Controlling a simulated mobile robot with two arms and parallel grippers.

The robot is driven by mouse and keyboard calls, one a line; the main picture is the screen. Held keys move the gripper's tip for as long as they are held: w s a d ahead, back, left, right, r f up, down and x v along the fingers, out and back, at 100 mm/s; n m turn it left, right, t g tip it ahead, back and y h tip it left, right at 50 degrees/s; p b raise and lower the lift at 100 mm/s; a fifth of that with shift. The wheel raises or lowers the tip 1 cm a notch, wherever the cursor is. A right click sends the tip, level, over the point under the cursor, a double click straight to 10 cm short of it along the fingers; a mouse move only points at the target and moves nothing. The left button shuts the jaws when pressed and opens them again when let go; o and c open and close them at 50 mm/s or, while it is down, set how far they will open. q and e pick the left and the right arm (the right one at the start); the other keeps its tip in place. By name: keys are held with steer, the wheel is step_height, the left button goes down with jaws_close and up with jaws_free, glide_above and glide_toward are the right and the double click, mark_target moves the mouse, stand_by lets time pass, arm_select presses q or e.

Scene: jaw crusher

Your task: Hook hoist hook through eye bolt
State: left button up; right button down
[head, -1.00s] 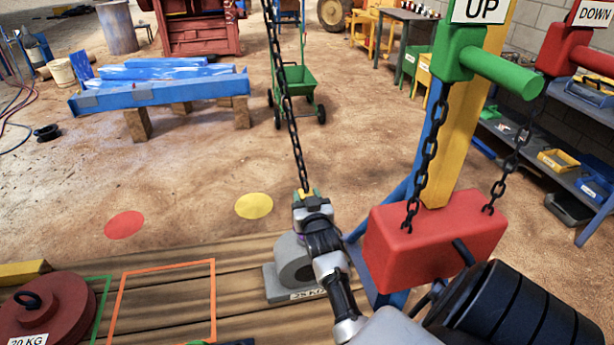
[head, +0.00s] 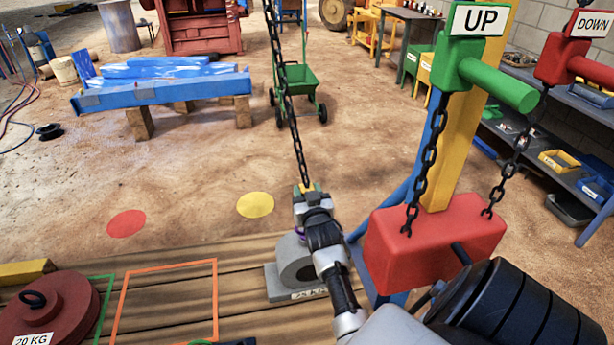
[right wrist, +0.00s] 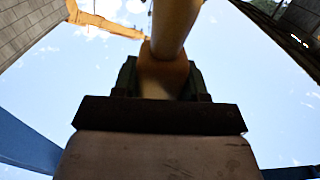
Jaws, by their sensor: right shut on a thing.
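My right gripper (head: 308,190) is shut at the lower end of the hanging dark chain (head: 287,105), on a small yellow piece that I take for the hoist hook (head: 310,187). The hook's shape is mostly hidden by the jaws. In the right wrist view, the jaws (right wrist: 160,85) close around a tan-orange shank (right wrist: 172,30) that runs upward. A dark eye bolt (head: 32,299) tops the round red 20 kg weight (head: 50,315) at lower left, well apart from the gripper. My left gripper is not in view.
An orange-outlined plank area (head: 165,305) is clear.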

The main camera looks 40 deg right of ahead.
steer(key=shift+r, duration=0.25)
steer(key=c, duration=1)
jaws_free()
steer(key=shift+w, duration=0.1)
steer(key=shift+c, duration=0.2)
steer(key=o, duration=0.5)
steer(key=shift+f, duration=0.1)
